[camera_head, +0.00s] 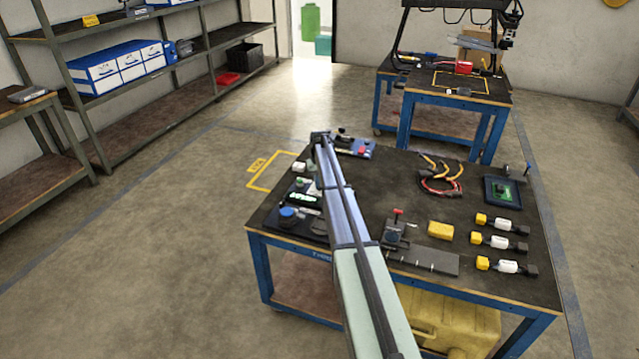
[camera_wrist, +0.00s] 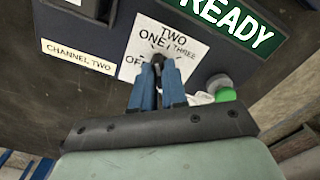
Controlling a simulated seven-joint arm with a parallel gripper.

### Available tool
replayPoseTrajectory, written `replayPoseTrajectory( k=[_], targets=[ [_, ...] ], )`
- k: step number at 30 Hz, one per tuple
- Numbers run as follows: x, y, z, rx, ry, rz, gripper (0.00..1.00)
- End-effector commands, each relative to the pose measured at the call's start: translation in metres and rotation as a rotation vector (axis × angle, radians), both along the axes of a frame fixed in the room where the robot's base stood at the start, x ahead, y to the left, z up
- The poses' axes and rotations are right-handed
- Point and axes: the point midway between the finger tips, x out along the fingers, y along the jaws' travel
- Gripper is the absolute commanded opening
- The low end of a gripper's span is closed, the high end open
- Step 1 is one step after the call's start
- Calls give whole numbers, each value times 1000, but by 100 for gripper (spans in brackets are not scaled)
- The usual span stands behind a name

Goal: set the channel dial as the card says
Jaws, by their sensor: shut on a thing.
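In the wrist view, my gripper (camera_wrist: 158,88) has its two blue fingers closed on a small dark dial knob (camera_wrist: 158,59). The knob stands at the middle of a white dial plate (camera_wrist: 143,39) marked ONE, TWO and THREE, with an OF... label partly hidden behind my fingers. The fingers hide much of the knob, so I cannot tell for sure which mark it points to. A card (camera_wrist: 78,56) to the left reads CHANNEL TWO. In the head view, my arm covers the gripper and the dial.
A green READY display (camera_wrist: 232,24) and a green button (camera_wrist: 224,89) sit right of the dial. On the bench are a blue knob (camera_head: 288,213), a yellow block (camera_head: 440,230), a cable loop (camera_head: 438,184) and several yellow-capped bottles (camera_head: 498,243). Shelving stands at left.

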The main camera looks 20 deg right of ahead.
Motion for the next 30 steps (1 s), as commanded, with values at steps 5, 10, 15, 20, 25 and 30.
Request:
replayPoseTrajectory(
  k=[5,10,15,20,25,30],
  targets=[
    [0,0,0,1,1,-149,0],
    [0,0,0,1,1,-292,0],
    [0,0,0,1,1,-417,0],
    [0,0,0,1,1,-507,0],
    [0,0,0,1,1,-569,0],
    [0,0,0,1,1,-600,0]
  ],
)
